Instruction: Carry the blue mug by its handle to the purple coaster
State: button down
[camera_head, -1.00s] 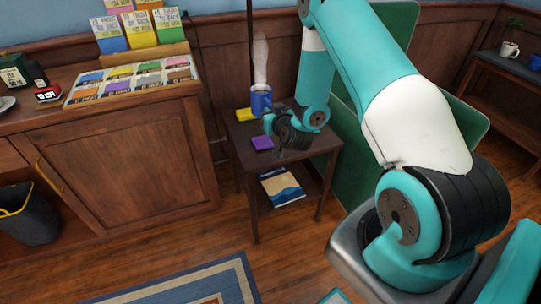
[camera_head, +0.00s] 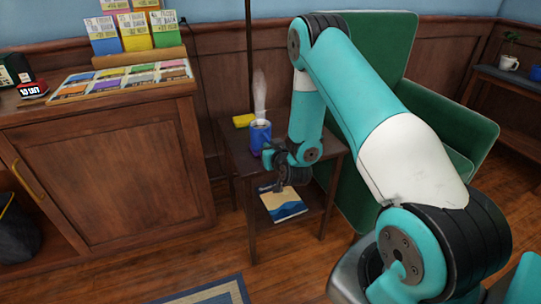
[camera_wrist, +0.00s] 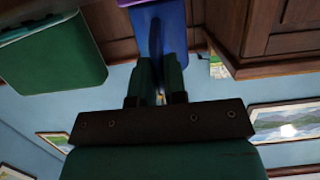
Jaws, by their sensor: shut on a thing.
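The blue mug (camera_head: 260,133) is upright over the small side table (camera_head: 231,150), with a white wisp like steam above it. My gripper (camera_head: 268,154) is at the mug's near side, shut on its handle. In the wrist view the mug (camera_wrist: 168,22) fills the top centre, and my gripper's fingers (camera_wrist: 157,75) close on the handle there.
A yellow item (camera_head: 244,120) lies at the table's back left. A book (camera_head: 283,204) lies on the lower shelf. A green armchair (camera_head: 440,125) stands right of the table, and a wood cabinet (camera_head: 115,165) stands left. A dark pole rises behind the table.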

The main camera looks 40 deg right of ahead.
jog(key=shift+r, duration=0.1)
jog(key=shift+f, duration=0.2)
jog(key=c, duration=1.2)
grip_release()
jog(key=shift+o, duration=0.2)
jog(key=shift+r, duration=0.15)
